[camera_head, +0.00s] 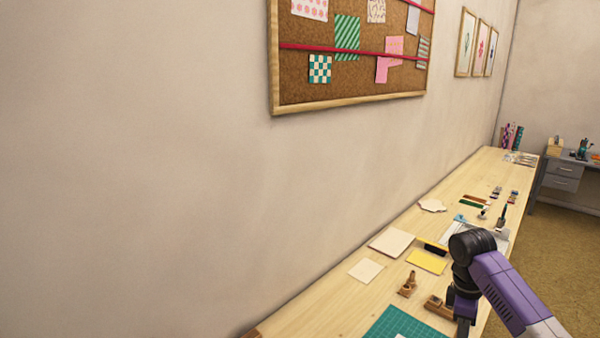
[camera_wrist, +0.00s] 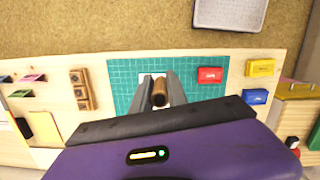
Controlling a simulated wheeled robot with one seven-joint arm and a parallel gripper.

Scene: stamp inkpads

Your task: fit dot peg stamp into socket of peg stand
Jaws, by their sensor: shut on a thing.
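My gripper (camera_wrist: 159,98) is shut on a wooden peg stamp (camera_wrist: 158,90), a brown cylinder, between its two grey fingers. It is over the green cutting mat (camera_wrist: 125,75), with a white card (camera_wrist: 146,79) partly hidden behind it. I cannot tell the stamp's height or see its printing face. The wooden peg stand (camera_wrist: 82,90), a row of square blocks, lies left of the mat, apart from my gripper. In the head view, a wooden piece (camera_head: 437,307) beside the mat looks like this stand. My fingers are not clear there.
Red (camera_wrist: 210,75), yellow (camera_wrist: 260,67) and blue (camera_wrist: 256,97) inkpads are at the right in the wrist view. Another wooden item (camera_head: 408,286) stands near the mat in the head view. Yellow paper (camera_head: 427,262) and pale sheets (camera_head: 391,242) lie farther along the table.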

